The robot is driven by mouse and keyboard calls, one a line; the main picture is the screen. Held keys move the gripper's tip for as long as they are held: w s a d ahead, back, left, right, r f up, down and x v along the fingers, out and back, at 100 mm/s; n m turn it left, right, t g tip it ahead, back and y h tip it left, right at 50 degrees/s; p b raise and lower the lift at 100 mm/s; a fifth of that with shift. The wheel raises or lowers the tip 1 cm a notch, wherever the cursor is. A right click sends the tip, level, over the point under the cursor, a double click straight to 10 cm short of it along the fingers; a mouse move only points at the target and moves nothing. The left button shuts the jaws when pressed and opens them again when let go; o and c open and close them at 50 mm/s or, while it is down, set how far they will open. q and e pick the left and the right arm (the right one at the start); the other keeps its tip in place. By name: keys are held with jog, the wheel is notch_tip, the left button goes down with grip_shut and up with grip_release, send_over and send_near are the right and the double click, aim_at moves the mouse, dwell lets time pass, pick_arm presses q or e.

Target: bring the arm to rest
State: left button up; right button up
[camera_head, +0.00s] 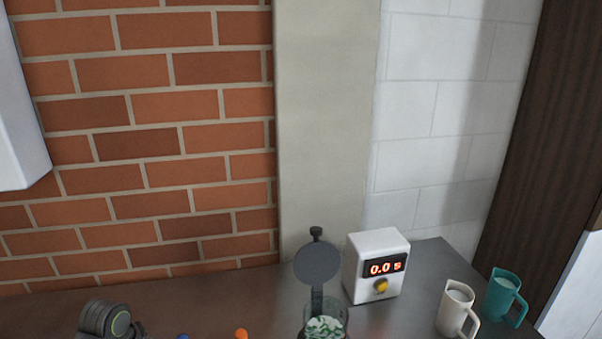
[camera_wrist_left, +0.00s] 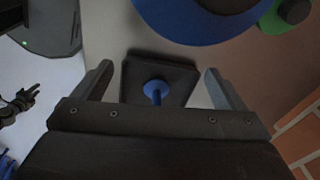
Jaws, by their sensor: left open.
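My left gripper (camera_wrist_left: 160,72) is open in the left wrist view, its two dark fingers spread wide. Between and beyond the fingers is a black square base (camera_wrist_left: 178,72) with a blue disc and stem (camera_wrist_left: 155,87) in front of it; I see nothing gripped, and cannot tell how far away they are. A dark grey rounded joint with a yellow-green ring, which looks like part of my arm, shows at the bottom left of the head view. The left gripper's fingers do not show there. My right gripper is in neither view.
The grey counter (camera_head: 420,268) holds a white timer (camera_head: 376,262) reading 0.0 s, an open-lidded jar (camera_head: 325,326), a cream mug (camera_head: 456,308) and a teal mug (camera_head: 502,295). Blue (camera_head: 183,337) and orange (camera_head: 241,334) tips show below. A large blue round thing (camera_wrist_left: 200,18) is near my left gripper.

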pick_arm(q)
jog(key=s+d+f+n+t+y, duration=0.1)
jog(key=s+f+n, duration=0.2)
jog(key=s, duration=0.3)
jog(key=s+d+f+n, duration=0.2)
jog(key=s+n, duration=0.1)
jog(key=s, duration=0.3)
jog(key=s+r+n+t+y, duration=0.25)
jog(key=s+n, duration=0.55)
jog(key=s, duration=0.5)
notch_tip(320, 180, down, 24)
jog(key=a+g+h, duration=0.1)
jog(key=a+g, duration=0.1)
jog(key=s+d+f+g, duration=0.1)
jog(key=s+f, duration=1.3)
jog(key=f, duration=0.2)
jog(key=shift+s+d+f, duration=0.3)
jog(key=shift+h, duration=0.25)
jog(key=shift+c, duration=0.3)
